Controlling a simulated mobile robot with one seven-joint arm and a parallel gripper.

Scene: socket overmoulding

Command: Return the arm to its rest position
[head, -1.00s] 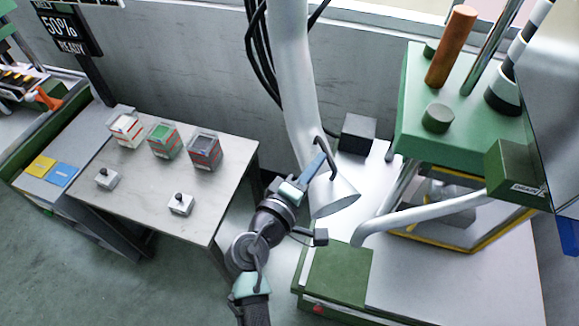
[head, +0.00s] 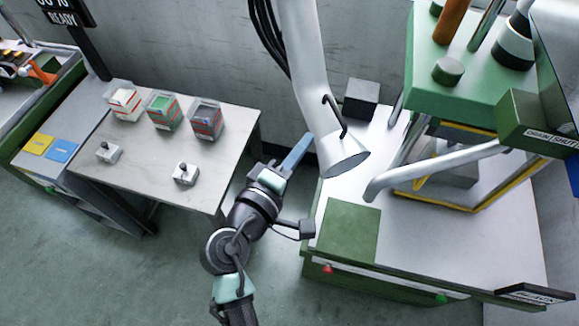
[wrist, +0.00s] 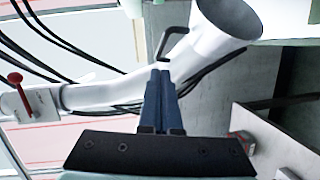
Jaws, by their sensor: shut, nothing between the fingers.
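My gripper (head: 299,150) is in the head view, over the gap between the side table and the green machine. Its blue fingers point up and to the right, left of the white extraction hood (head: 348,158). In the wrist view my gripper (wrist: 162,72) has both blue fingers together with nothing between them. The mouth of the hood (wrist: 232,18) is beyond the fingertips, up and to the right. I cannot see contact between the gripper and anything.
The side table (head: 140,165) holds several small boxes and two small grey devices. The green press (head: 455,65) stands on a white bench (head: 440,240) with a green block (head: 349,231) at its front left. Green floor (head: 120,270) is open at the lower left.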

